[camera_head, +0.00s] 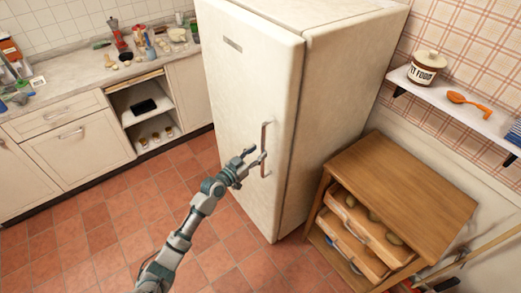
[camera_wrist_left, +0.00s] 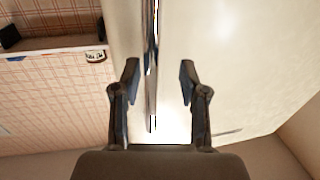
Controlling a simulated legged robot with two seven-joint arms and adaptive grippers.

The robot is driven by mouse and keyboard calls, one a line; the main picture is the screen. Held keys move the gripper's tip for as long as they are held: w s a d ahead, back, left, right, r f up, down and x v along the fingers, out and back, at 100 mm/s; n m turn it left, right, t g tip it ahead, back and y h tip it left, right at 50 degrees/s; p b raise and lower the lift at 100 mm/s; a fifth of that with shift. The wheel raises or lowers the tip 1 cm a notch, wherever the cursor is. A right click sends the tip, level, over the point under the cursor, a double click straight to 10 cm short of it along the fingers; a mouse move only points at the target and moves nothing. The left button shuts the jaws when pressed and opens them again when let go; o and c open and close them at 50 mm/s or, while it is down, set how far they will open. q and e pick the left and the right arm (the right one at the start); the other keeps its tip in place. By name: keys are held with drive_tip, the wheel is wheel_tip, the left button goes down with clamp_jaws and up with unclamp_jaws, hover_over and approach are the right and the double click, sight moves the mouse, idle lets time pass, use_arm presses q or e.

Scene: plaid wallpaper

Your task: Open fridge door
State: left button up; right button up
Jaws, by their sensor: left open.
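The cream fridge (camera_head: 240,95) stands upright in the middle of the head view, and its door looks shut. A vertical metal handle (camera_head: 265,150) is on the door's right side. My left gripper (camera_head: 254,156) is at the handle, with its fingers close to it. In the left wrist view the open gripper (camera_wrist_left: 158,75) has the handle (camera_wrist_left: 151,60) between its two fingers, with gaps on both sides. The door surface (camera_wrist_left: 235,60) fills the right of that view. My right gripper is not in view.
A wooden cabinet (camera_head: 400,170) with open drawers stands right of the fridge, below a wall shelf (camera_head: 470,115) with a pet food jar (camera_head: 425,68). A cluttered counter (camera_head: 75,80) is at the left. The tiled floor (camera_head: 100,235) before the fridge is clear.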

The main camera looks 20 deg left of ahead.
use_arm(q)
drive_tip(key=shift+w+d, duration=0.8)
drive_tip(key=shift+w, duration=0.1)
drive_tip(key=shift+w+d+r, duration=0.1)
drive_tip(key=shift+w+d, duration=0.05)
drive_tip(key=shift+d, duration=0.4)
drive_tip(key=shift+a, duration=0.4)
drive_tip(key=c, duration=0.8)
drive_tip(key=shift+a, duration=0.15)
clamp_jaws()
